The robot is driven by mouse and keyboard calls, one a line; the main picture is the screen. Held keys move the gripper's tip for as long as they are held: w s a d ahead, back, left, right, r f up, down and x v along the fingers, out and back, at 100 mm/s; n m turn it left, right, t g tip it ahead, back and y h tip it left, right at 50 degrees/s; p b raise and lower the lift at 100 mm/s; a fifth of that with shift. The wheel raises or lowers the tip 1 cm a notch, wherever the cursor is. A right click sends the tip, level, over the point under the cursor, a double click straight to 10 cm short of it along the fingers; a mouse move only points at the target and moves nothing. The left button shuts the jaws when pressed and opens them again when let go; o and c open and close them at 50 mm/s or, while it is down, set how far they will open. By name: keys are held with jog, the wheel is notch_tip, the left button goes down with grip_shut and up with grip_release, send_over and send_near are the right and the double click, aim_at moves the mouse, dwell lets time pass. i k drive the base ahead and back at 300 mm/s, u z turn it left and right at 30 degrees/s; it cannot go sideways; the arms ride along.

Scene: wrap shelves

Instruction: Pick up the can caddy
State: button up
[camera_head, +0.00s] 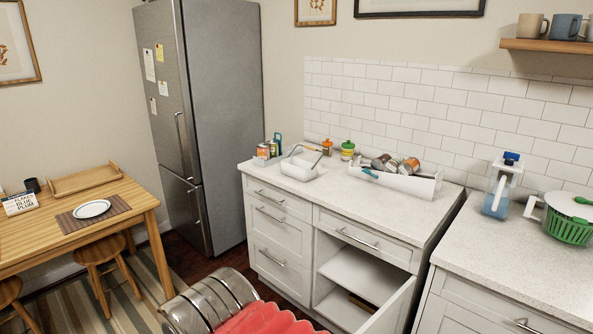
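A long white open-topped holder (412,186) stands on the back counter near its right end. Several cans (410,165) lie in it, and a teal item sits at its left end. A smaller white caddy (297,170) with a raised handle stands further left on the same counter. I cannot tell for sure which of the two is the can caddy. No gripper fingers show in the camera view.
Small jars and boxes (263,152) stand beside the smaller caddy. A cabinet door (391,309) hangs open below the counter. Silver ribbed and red scalloped shapes fill the bottom edge.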

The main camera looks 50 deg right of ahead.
aim_at(298, 169)
jog(key=u, duration=0.05)
jog(key=i, duration=2.35)
jog(key=z, duration=2.8)
